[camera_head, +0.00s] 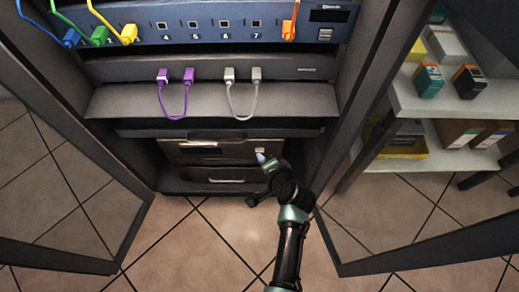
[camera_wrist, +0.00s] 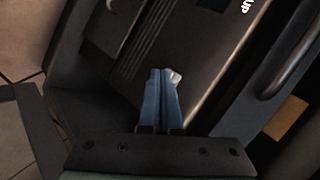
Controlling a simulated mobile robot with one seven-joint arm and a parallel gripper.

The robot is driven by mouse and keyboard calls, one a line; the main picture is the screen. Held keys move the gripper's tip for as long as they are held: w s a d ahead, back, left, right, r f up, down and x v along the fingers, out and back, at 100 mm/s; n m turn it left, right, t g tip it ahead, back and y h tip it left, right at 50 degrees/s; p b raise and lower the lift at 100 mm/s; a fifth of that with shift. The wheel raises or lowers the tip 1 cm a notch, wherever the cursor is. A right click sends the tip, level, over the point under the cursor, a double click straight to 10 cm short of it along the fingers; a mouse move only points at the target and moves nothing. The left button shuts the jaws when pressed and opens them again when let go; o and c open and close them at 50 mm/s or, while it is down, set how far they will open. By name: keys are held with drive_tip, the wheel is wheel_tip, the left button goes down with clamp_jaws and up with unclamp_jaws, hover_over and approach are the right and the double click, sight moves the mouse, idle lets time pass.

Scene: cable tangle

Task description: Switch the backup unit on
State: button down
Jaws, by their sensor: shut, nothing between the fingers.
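The backup unit (camera_head: 225,153) is a dark brown-grey box low in the open rack, with a dark display at its left. In the wrist view its front (camera_wrist: 195,45) carries white lettering of which "UP" shows. A small white switch (camera_head: 260,150) sits near the right end of its front. It also shows in the wrist view (camera_wrist: 176,78), right beside my fingertips and partly hidden by them. My gripper (camera_head: 261,158) is shut and empty, its blue fingers (camera_wrist: 162,71) pointing at the unit's front. I cannot tell whether they touch the switch, or its setting.
Above, a blue switch panel (camera_head: 180,30) holds blue, green, yellow and orange cables. Purple (camera_head: 175,115) and grey (camera_head: 243,116) cable loops hang below it. Open rack doors stand at both sides. A shelf (camera_head: 445,103) with boxes is at right. The tiled floor in front is clear.

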drive_tip(key=shift+w, duration=0.35)
idle(0.4)
idle(0.3)
drive_tip(key=shift+s+p, duration=0.35)
drive_tip(key=shift+s, duration=0.4)
drive_tip(key=shift+s, duration=0.1)
drive_tip(key=s+p, duration=0.2)
drive_tip(key=s, duration=0.3)
idle(0.9)
